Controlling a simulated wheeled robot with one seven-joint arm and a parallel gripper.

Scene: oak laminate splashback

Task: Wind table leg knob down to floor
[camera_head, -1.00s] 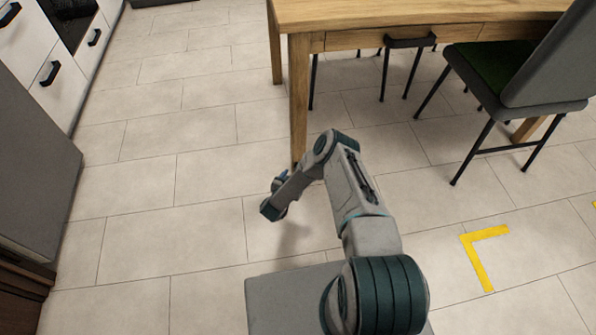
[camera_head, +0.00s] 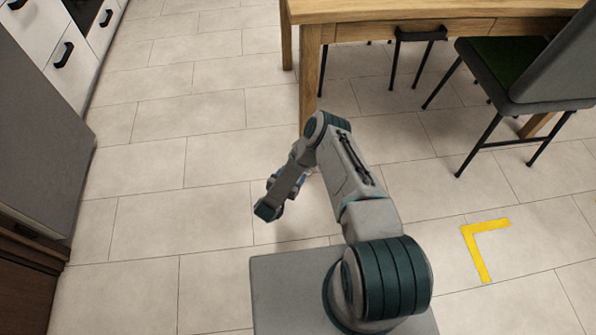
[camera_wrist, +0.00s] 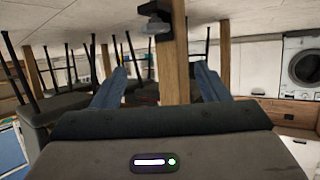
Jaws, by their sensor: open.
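The near wooden table leg (camera_head: 310,80) stands under the table's left front corner in the head view; its foot is hidden behind my arm. In the wrist view, which is upside down, the leg (camera_wrist: 174,60) runs down the middle of the picture. A dark bracket with a grey knob (camera_wrist: 158,27) sits on it near its floor end. My gripper (camera_wrist: 162,72) is open, with a blue finger on each side of the leg in the picture; the leg looks beyond the fingertips, not touching. In the head view my gripper (camera_head: 274,184) is mostly hidden by the wrist, low, short of the leg.
A grey-green chair (camera_head: 520,75) stands right of the leg. A grey cabinet side (camera_head: 40,130) is on the left. The tiled floor (camera_head: 160,220) between is clear. A yellow corner mark (camera_head: 478,250) lies on the floor at right.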

